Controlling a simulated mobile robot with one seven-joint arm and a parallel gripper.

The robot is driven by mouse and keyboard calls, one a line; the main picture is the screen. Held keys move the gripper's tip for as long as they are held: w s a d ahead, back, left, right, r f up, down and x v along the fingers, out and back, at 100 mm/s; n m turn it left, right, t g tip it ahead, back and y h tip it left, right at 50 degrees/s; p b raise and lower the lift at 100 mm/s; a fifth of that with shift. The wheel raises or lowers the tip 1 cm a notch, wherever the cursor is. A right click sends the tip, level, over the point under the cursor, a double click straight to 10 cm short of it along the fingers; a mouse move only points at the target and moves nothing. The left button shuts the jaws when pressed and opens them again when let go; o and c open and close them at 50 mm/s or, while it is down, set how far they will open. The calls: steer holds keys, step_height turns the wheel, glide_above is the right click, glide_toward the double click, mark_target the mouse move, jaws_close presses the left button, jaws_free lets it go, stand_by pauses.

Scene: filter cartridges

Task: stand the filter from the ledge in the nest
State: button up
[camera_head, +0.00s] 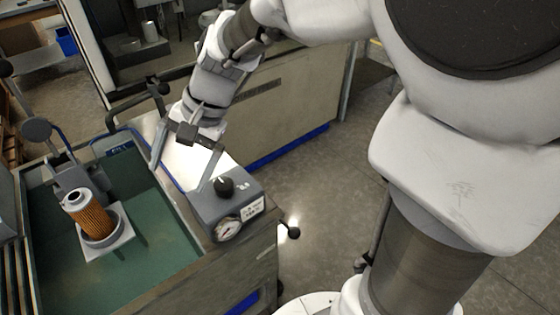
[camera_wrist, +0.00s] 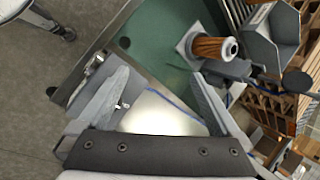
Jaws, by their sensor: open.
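The filter (camera_head: 90,217), an orange pleated cartridge with pale end caps, stands in the nest (camera_head: 118,219), a grey ring on a pale square plate on the green mat. It leans a little in the picture, and I cannot tell whether it is exactly upright. In the wrist view the filter (camera_wrist: 209,48) shows at the upper right, with the nest plate (camera_wrist: 187,41) at its base. My gripper (camera_head: 178,175) is open and empty, to the right of the filter and clear of it. Its spread fingers also show in the wrist view (camera_wrist: 158,85).
A grey box with a black knob and gauge (camera_head: 226,207) sits on the bench's right edge. A grey bracket (camera_head: 78,178) stands just behind the filter. The green mat (camera_head: 150,262) is bare in front of the nest. A cabinet (camera_head: 270,110) stands behind.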

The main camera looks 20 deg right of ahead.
steer(key=s+d+r+n+t+h, duration=0.2)
steer(key=s+d+n+h, duration=0.1)
steer(key=s+d, duration=0.3)
steer(key=s+d+r+n+t+h, duration=0.2)
steer(key=s+d, duration=0.4)
steer(key=d, duration=0.3)
steer(key=shift+d+r+n+t+h, duration=0.3)
steer(key=shift+n+t+h, duration=0.1)
steer(key=shift+n+t, duration=0.15)
steer(key=shift+r, duration=0.1)
step_height(320, 180, up, 8)
steer(key=p, duration=0.8)
